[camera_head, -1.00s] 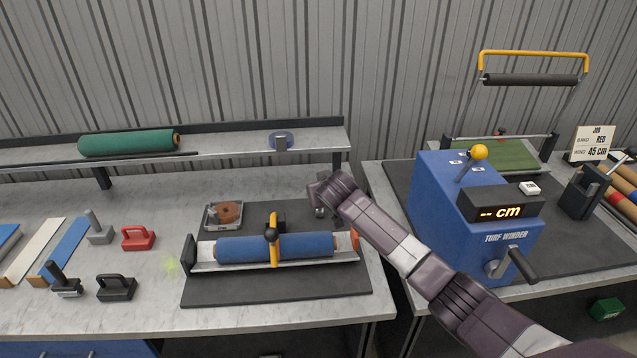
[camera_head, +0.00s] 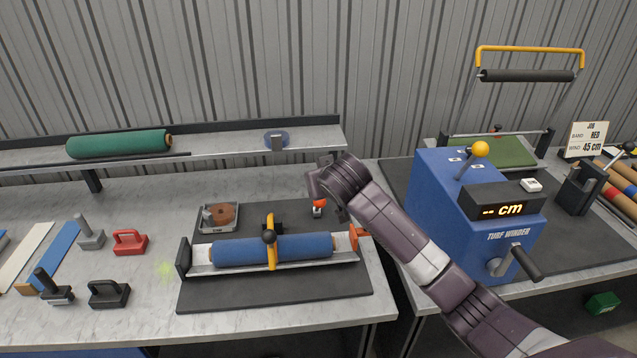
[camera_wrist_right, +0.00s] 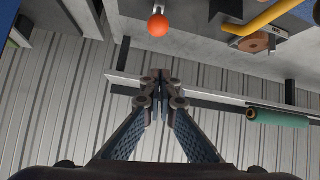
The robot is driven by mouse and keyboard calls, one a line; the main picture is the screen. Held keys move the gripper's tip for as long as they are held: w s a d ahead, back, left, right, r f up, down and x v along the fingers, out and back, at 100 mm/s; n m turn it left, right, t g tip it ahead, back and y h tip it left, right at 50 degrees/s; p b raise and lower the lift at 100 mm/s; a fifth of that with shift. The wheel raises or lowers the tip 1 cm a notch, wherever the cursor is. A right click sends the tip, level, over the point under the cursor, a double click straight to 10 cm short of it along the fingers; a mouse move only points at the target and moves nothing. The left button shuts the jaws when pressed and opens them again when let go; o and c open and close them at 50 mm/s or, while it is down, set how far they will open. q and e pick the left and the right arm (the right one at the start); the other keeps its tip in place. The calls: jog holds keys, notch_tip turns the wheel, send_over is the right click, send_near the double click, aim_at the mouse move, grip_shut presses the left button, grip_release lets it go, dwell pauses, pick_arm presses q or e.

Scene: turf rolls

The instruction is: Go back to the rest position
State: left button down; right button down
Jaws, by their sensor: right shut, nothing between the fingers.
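My right arm comes in from the lower right in the head view. Its gripper end (camera_head: 325,170) is above the back right of the left bench, and its fingers are mostly hidden there by the wrist. In the right wrist view the two fingers of my right gripper (camera_wrist_right: 161,78) meet at the tips with nothing between them. A blue turf roll (camera_head: 305,247) lies in a cradle under a yellow clamp (camera_head: 271,243), clear of the gripper. An orange-red ball knob (camera_head: 320,203) stands just below the gripper; it also shows in the right wrist view (camera_wrist_right: 158,25). My left gripper is not in view.
The blue turf winder (camera_head: 450,215) stands right of my arm. Red (camera_head: 130,241) and black (camera_head: 108,292) handled blocks stand at left. The bench's front left is partly clear.

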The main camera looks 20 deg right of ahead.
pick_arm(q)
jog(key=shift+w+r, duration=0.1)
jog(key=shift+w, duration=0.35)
